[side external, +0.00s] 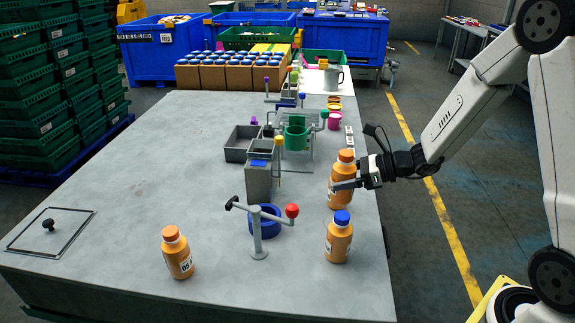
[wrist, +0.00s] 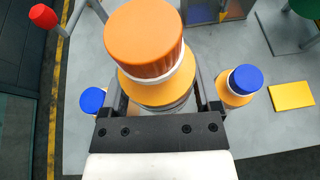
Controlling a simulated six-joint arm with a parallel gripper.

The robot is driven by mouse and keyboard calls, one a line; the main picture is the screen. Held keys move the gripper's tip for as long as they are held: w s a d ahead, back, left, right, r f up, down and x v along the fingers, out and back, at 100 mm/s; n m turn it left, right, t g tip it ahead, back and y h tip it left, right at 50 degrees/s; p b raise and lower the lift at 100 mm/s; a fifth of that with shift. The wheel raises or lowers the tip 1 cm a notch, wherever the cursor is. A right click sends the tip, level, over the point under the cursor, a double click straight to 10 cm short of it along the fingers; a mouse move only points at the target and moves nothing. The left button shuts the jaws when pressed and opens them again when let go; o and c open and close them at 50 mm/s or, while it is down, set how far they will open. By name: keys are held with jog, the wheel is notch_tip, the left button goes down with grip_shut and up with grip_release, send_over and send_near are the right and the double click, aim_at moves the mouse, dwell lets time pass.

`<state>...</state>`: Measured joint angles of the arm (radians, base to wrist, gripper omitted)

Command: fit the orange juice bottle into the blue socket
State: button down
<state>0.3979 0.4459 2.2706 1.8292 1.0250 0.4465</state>
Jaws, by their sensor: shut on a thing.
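My gripper (side external: 338,186) is shut on an orange juice bottle (side external: 341,200) with an orange cap, at the right side of the table. The bottle is upright; I cannot tell whether its base touches the table. In the wrist view the orange cap (wrist: 147,45) fills the space between the fingers (wrist: 160,108). The blue socket (side external: 272,224) is a round ring on the table, left of and nearer the camera than the held bottle. The socket is not clearly seen in the wrist view.
A blue-capped bottle (side external: 339,240) stands in front of the held one. Another orange-capped bottle (side external: 178,258) stands front left. A tall grey container (side external: 257,184) and a green cup fixture (side external: 296,136) stand behind the socket. The table's left half is mostly clear.

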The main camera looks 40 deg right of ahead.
dwell(0.6)
jog(key=w+a+r+n+g+y, duration=0.1)
jog(key=w+a+n+g+y, duration=0.1)
jog(key=w+a, duration=1)
jog(key=shift+a+n+g, duration=0.3)
jog(key=shift+a+n, duration=0.2)
jog(key=shift+a, duration=0.55)
jog(key=shift+f, duration=4.95)
jog(key=shift+f, duration=0.1)
grip_release()
